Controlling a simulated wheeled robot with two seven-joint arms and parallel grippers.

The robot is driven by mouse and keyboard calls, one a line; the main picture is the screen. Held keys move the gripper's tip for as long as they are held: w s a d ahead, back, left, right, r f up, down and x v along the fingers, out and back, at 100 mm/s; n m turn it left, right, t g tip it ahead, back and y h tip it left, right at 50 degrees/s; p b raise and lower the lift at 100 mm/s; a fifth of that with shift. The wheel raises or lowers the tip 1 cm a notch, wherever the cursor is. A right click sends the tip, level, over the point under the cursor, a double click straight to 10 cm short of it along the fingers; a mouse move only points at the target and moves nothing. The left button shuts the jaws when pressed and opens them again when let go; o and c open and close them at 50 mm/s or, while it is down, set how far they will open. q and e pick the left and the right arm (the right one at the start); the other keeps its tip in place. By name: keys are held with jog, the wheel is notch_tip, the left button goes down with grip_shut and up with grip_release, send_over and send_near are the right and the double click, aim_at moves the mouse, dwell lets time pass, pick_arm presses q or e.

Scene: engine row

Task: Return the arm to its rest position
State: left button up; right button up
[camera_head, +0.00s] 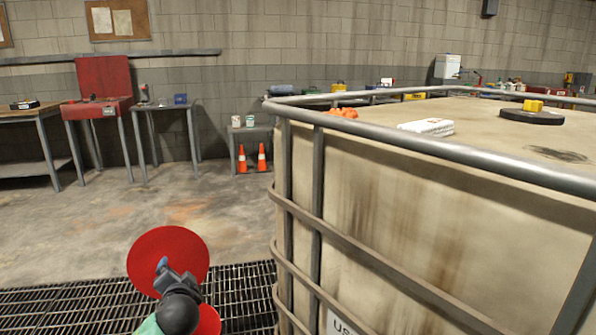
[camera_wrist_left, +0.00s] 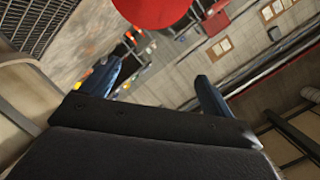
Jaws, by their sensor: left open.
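My left gripper (camera_head: 172,270) is in the lower left of the head view, above the floor grating and left of the big tank. In the left wrist view its two blue-grey fingers (camera_wrist_left: 161,70) stand wide apart with nothing between them. A round red disc (camera_head: 148,246) shows behind the gripper in the head view. It also shows at the top edge of the left wrist view (camera_wrist_left: 152,10), beyond the fingertips and apart from them. A second red piece (camera_head: 209,322) is partly hidden below my wrist. My right gripper is not in view.
A stained tank (camera_head: 390,230) with a grey tube cage (camera_head: 345,240) fills the right side. The dark floor grating (camera_head: 70,310) lies at the lower left. Workbenches (camera_head: 100,107) and orange cones (camera_head: 242,160) stand by the far wall. The concrete floor between is clear.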

pick_arm(q)
jog(key=s+d+f+n+g+h+p, duration=0.1)
jog(key=s+d+g+p, duration=0.3)
jog(key=s, duration=1)
jog(key=s+d+f+n+g+h+p, duration=0.1)
jog(key=s+d+f+g+h+p, duration=0.2)
jog(key=s+d+p, duration=0.4)
jog(key=s+d+f+n+g+h+p, duration=0.2)
jog(key=s+d+g+p, duration=0.3)
jog(key=s, duration=1.6)
jog(key=shift+s+d+f+h+p, duration=0.25)
jog(key=shift+d+h+p, duration=0.3)
jog(key=shift+p, duration=2.05)
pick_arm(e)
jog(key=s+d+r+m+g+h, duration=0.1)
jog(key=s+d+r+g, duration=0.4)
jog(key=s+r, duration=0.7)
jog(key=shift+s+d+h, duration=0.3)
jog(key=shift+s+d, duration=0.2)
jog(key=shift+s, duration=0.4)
